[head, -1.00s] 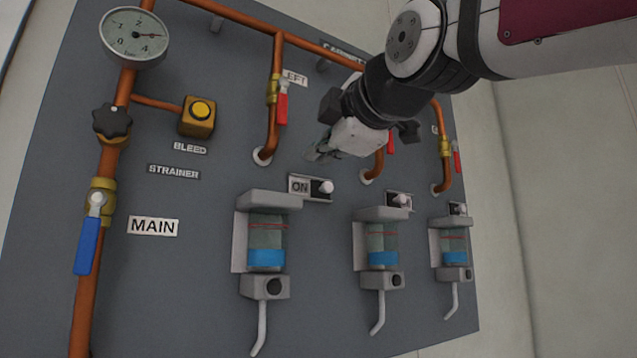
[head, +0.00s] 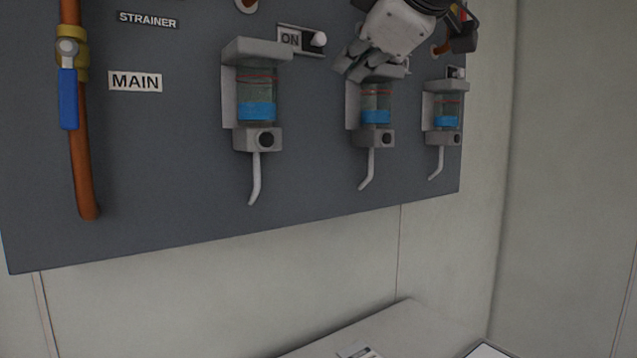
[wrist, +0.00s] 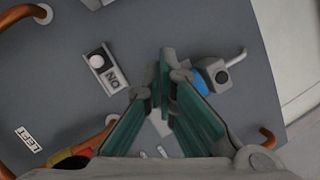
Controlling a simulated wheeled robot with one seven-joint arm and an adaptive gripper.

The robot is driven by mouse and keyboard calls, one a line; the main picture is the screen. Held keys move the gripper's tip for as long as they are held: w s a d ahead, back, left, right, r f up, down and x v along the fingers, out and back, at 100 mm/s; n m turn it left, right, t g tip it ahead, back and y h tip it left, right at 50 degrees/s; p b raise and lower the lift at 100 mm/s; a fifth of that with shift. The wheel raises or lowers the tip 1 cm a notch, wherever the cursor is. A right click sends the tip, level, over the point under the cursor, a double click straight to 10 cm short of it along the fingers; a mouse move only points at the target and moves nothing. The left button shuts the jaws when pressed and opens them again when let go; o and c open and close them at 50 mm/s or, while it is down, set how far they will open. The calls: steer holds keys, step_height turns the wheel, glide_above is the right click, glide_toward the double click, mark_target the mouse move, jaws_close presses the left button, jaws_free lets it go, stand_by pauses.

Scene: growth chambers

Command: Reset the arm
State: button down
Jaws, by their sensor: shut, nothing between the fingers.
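My gripper (head: 352,68) is shut and empty in the upper right of the head view. Its fingertips are in front of the panel, just above and left of the middle dispenser (head: 376,103), whose top they partly hide. In the wrist view my gripper (wrist: 166,62) shows with its two teal-padded fingers meeting at the tips. A dispenser with a blue band (wrist: 203,88) shows just right of the fingers there. I cannot tell whether the fingertips touch anything.
The grey panel (head: 180,190) carries a left dispenser (head: 257,100), a right dispenser (head: 447,108), an ON switch (head: 300,39) and a blue-handled MAIN valve (head: 67,90). A pale surface (head: 400,325) stands below right. The wall below the panel is bare.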

steer(key=s+d+f+m+g+h, duration=0.1)
steer(key=s+d+f+m+g, duration=0.2)
steer(key=s+d+f+m, duration=0.2)
steer(key=s+d+f+m+g+h+p, duration=0.1)
steer(key=s+f+m, duration=0.5)
steer(key=f, duration=1.3)
steer(key=s+d+f+m+g+h+p, duration=0.1)
steer(key=s+d+f+m+g+h, duration=0.1)
steer(key=s+d+f+m+g, duration=0.3)
steer(key=s+d+f, duration=0.3)
steer(key=s+f, duration=0.4)
steer(key=shift+s+d+f+m+g+h, duration=0.3)
steer(key=shift+f+m+g+h, duration=0.05)
steer(key=shift+m+g+h, duration=0.05)
